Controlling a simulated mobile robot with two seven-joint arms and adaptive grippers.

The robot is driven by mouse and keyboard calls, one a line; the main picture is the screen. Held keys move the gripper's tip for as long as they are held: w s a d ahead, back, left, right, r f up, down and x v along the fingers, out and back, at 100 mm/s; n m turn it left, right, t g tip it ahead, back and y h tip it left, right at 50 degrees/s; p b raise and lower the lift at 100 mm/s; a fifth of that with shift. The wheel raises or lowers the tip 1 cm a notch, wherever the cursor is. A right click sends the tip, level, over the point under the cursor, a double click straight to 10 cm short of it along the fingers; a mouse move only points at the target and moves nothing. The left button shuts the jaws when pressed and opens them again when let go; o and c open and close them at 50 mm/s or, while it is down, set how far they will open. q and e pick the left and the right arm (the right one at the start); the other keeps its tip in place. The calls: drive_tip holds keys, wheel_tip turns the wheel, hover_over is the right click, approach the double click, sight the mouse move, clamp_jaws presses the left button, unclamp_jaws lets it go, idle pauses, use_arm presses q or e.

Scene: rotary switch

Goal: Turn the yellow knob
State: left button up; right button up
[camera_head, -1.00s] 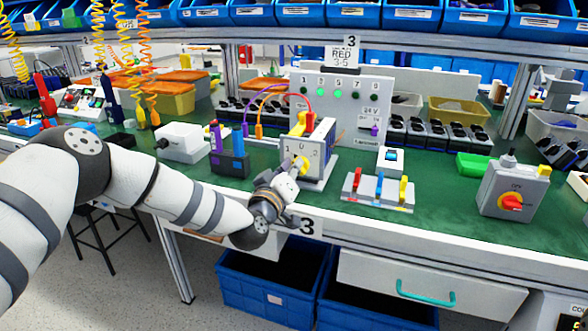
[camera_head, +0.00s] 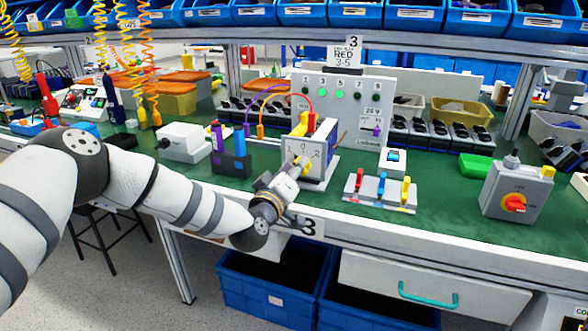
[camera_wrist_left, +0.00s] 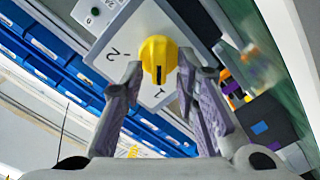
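The yellow knob (camera_head: 303,163) is on the front of a white box (camera_head: 318,142) marked 1, 0 and 2. My left gripper (camera_head: 297,170) is in front of it, coming from the lower left. In the left wrist view the knob (camera_wrist_left: 158,58) shows between the two fingertips of my left gripper (camera_wrist_left: 160,72), one on each side. The fingers are apart, and I see no clear grip on the knob. The knob's black mark faces the lower side of that view, toward the 1. My right gripper is not in view.
A base with red, blue and yellow levers (camera_head: 380,190) stands right of the box. A grey box with a red switch (camera_head: 515,204) is farther right. A dark block with purple and blue parts (camera_head: 230,160) stands left. Green bench top lies between them.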

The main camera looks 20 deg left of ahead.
use_arm(q)
drive_tip(key=s, duration=1.2)
drive_tip(key=shift+a, duration=0.2)
